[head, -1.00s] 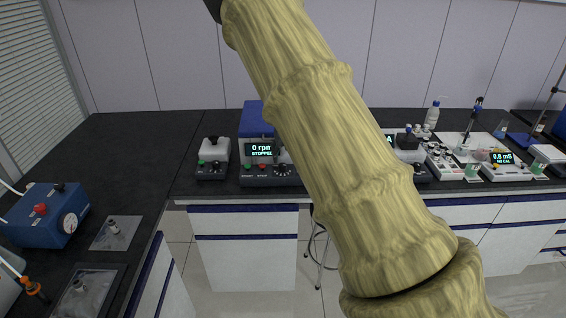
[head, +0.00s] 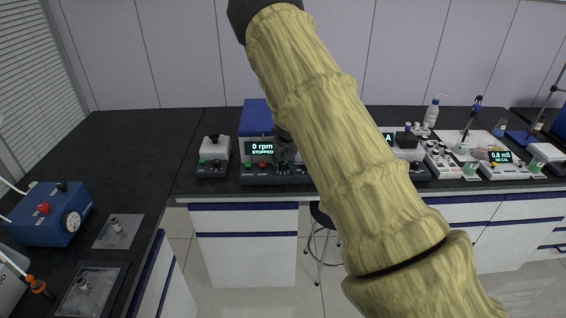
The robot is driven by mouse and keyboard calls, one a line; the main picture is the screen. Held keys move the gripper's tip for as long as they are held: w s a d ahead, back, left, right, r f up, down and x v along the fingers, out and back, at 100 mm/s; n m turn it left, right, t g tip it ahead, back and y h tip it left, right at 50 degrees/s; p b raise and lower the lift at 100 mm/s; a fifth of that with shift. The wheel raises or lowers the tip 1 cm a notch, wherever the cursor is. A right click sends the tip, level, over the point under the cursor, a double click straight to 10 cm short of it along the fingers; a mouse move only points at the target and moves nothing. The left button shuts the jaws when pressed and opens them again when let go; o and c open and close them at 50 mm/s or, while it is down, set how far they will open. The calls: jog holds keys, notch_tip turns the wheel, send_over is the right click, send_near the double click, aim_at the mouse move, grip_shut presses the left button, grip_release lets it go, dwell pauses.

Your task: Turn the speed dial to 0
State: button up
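A blue-topped device (head: 256,114) stands on the back bench, with a display (head: 261,148) reading "0 rpm" and "STOPPED". Its dark front panel (head: 258,178) carries a green button, a red button and small dark knobs. Which knob is the speed dial is too small to tell. My yellowish, ridged arm covers the device's right part. A dark part of my gripper (head: 285,147) shows at the arm's left edge, in front of the device near the display's right end and above the panel knobs. Its fingers are too small and dark to read, and contact with a knob cannot be told.
A small white-topped unit (head: 214,153) with green and red buttons stands left of the device. More instruments, including a conductivity meter (head: 497,165) and a wash bottle (head: 432,112), stand at right. A blue box with a gauge (head: 50,213) sits on the left bench. A stool (head: 321,217) is below.

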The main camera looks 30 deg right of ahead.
jog(key=c, duration=0.5)
jog(key=shift+f+n+b, duration=0.2)
jog(key=shift+n+b, duration=0.3)
jog(key=shift+b, duration=0.6)
jog(key=shift+r+n+y+b, duration=0.2)
jog(key=shift+n+y+b, duration=0.3)
jog(key=shift+n+b, duration=0.2)
jog(key=o, duration=1)
jog(key=shift+d, duration=0.1)
jog(key=v, duration=1.2)
